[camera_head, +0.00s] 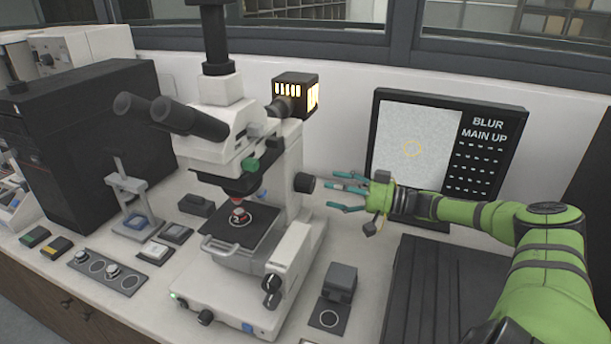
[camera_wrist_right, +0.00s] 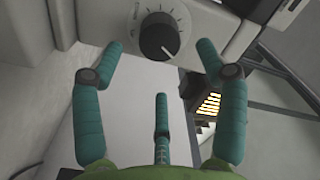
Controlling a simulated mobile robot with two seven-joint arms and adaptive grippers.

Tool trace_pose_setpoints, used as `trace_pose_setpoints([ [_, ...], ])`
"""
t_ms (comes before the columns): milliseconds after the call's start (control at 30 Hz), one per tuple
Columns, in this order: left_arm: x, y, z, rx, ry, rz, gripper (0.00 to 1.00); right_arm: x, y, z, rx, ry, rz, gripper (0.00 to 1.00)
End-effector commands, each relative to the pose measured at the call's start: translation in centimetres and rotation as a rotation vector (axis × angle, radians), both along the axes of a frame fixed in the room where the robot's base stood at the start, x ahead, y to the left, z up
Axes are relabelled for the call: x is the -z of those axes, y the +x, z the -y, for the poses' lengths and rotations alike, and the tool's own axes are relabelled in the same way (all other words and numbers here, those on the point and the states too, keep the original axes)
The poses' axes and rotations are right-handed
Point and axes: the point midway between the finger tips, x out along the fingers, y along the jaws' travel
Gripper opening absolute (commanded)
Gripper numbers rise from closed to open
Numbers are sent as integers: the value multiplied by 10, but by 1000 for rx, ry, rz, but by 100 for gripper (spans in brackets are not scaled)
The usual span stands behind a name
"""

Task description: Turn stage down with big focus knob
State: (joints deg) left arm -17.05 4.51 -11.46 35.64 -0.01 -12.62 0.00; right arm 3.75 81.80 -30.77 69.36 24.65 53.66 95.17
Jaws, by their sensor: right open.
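The white microscope (camera_head: 262,160) stands on the bench. A round black knob (camera_head: 304,183) sits on the right side of its column; it looks like the big focus knob. In the right wrist view, a black knob (camera_wrist_right: 158,35) with a white pointer line and tick marks around it lies just beyond the fingertips. My right gripper (camera_head: 343,190) is open and empty, right of the column knob, fingers pointing at it and apart from it. Its spread teal fingers also show in the wrist view (camera_wrist_right: 152,68). The flat black stage (camera_head: 240,238) carries a small sample under the objective. My left gripper is out of view.
A monitor (camera_head: 415,140) behind my right gripper reads "BLUR MAIN UP". A glowing lamp housing (camera_head: 296,93) sits behind the microscope head. Smaller knobs (camera_head: 271,285) are at its lower right. A small dark block (camera_head: 340,283) stands on the bench in front of my gripper.

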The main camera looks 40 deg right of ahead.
Motion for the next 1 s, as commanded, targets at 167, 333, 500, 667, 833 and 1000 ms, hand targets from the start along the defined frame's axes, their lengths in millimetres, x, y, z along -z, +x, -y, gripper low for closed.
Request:
trace_pose_setpoints([
  [167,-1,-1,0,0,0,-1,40,-1,13,-7,0,8,1,73],
  [333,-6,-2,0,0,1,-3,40,-2,32,-18,-1,7,4,73],
  [500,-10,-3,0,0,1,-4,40,-2,49,-28,0,6,2,73],
  [667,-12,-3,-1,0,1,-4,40,-1,58,-33,1,4,0,73],
  [833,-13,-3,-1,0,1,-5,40,0,61,-34,1,2,-2,73],
  [1000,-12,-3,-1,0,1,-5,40,0,61,-34,0,2,-1,73],
])
